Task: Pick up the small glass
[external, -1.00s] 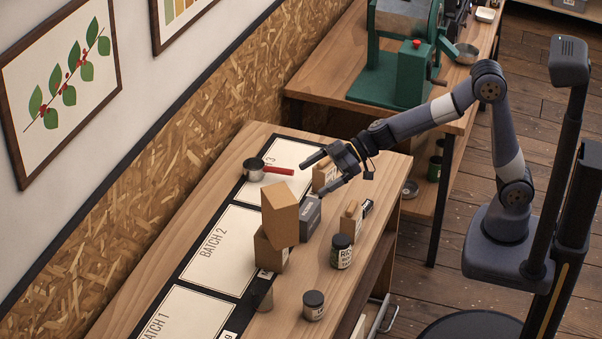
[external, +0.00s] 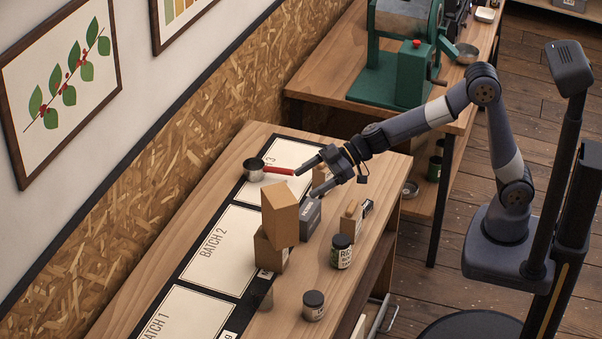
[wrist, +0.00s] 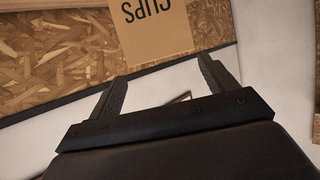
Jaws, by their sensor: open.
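The small glass (external: 265,298) looks like the dim, see-through shape on the wooden table at the right edge of the batch mat, in front of the stacked boxes. It is small and hard to make out, and I cannot find it in the wrist view. My gripper (external: 307,183) is open and empty, above the table behind the boxes, well apart from the glass. In the wrist view my gripper (wrist: 165,78) shows both fingers spread with nothing between them.
A tan box (external: 281,214) sits tilted on a brown box (external: 270,253), beside a grey box (external: 310,218), between my gripper and the glass. Dark jars (external: 341,253) (external: 313,305) stand to the right. A red-handled metal scoop (external: 255,170) lies left. A cardboard panel lettered CUPS (wrist: 155,25) shows ahead.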

